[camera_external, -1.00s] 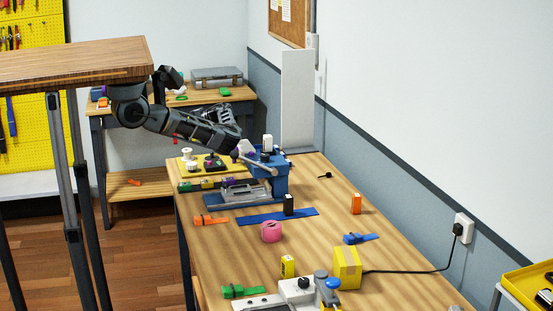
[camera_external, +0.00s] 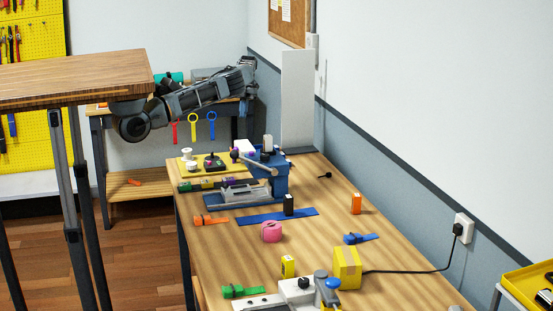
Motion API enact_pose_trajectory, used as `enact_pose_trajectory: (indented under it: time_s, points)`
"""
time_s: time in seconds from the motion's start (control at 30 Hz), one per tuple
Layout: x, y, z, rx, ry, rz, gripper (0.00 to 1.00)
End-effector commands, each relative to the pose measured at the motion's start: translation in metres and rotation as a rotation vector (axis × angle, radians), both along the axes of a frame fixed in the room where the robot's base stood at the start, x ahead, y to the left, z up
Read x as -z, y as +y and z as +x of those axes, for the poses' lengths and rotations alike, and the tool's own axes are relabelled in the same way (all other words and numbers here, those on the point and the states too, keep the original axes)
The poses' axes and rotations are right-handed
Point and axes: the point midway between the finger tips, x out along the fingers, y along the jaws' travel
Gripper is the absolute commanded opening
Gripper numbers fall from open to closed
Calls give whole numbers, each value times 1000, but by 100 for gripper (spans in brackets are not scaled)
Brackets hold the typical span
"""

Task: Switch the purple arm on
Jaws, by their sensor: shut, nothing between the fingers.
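The lever runs from the ball at upper left down to the right, across the front of the press. My gripper (camera_external: 249,63) is at the end of my raised arm, above and behind the press, left of the tall white panel. It is clear of the lever and holds nothing. Its fingers are small and dark here; I see nothing between them.
A yellow board (camera_external: 192,168) with a joystick lies left of the press. A pink roll (camera_external: 271,231), a blue strip (camera_external: 262,218) and a yellow box (camera_external: 347,267) with a black cable lie nearer. The white panel (camera_external: 297,100) stands behind.

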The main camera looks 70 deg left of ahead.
Motion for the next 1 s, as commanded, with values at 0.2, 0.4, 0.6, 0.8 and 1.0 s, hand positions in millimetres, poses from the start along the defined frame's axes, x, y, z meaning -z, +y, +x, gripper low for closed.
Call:
enact_pose_trajectory:
  time_s: [0.2, 0.4, 0.6, 0.8, 1.0]
  points:
    - [-3, -2, 2, 2, -9, -8, 0]
    - [-1, -2, 2, 2, -7, -7, 0]
    - [18, -8, -1, 1, -5, -10, 0]
    - [54, -17, -8, 1, -4, -8, 0]
    - [91, -26, -15, 1, -4, -8, 0]
